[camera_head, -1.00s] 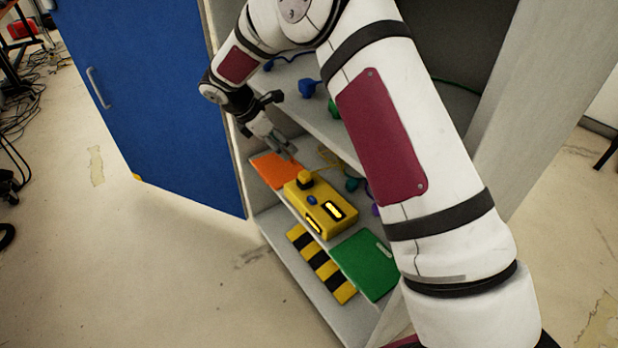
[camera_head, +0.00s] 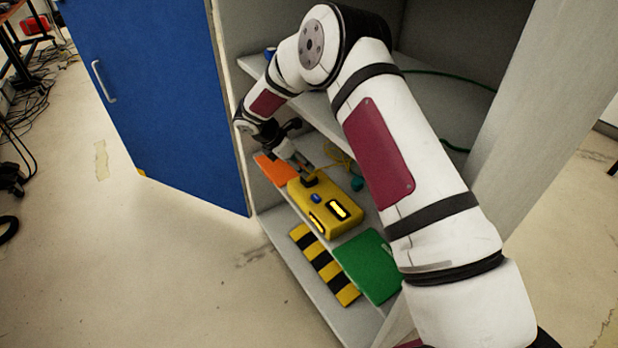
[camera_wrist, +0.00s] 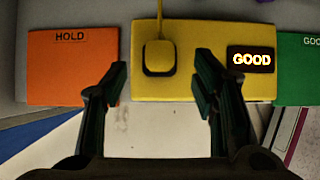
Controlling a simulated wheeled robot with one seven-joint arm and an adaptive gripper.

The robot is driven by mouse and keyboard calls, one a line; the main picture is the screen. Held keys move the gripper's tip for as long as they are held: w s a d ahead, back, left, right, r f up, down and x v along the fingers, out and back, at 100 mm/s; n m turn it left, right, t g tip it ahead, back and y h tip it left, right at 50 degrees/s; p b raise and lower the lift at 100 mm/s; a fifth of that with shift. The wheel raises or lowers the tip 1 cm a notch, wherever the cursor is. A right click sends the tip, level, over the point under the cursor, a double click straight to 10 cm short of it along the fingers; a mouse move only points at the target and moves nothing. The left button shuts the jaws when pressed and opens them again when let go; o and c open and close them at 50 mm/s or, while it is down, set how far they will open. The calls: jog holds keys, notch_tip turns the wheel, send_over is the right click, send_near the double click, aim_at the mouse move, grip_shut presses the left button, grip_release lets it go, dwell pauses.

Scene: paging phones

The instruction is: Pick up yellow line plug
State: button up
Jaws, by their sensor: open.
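The yellow line plug (camera_wrist: 160,56) is a squarish block with a yellow cable rising from it. It sits on the yellow box (camera_wrist: 210,37), which has a lit "GOOD" display at its right. In the head view the plug (camera_head: 310,180) is shadowed on top of the yellow box (camera_head: 345,212). My gripper (camera_wrist: 161,72) is open and empty. In the wrist view the plug lies between the line of the two fingers, just beyond their tips. In the head view my gripper (camera_head: 296,163) is beside the plug, up and left of it; contact cannot be made out.
An orange "HOLD" plate (camera_wrist: 72,68) is left of the yellow box and a green plate (camera_wrist: 299,68) is right of it. A shelf (camera_head: 321,108) lies above. The blue cabinet door (camera_head: 150,90) stands open at left. A teal plug (camera_head: 356,184) lies behind the box.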

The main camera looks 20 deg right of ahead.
aim_at(308, 171)
jog(key=b+x, duration=0.1)
jog(key=x, duration=0.4)
jog(key=shift+f, duration=0.1)
grip_shut()
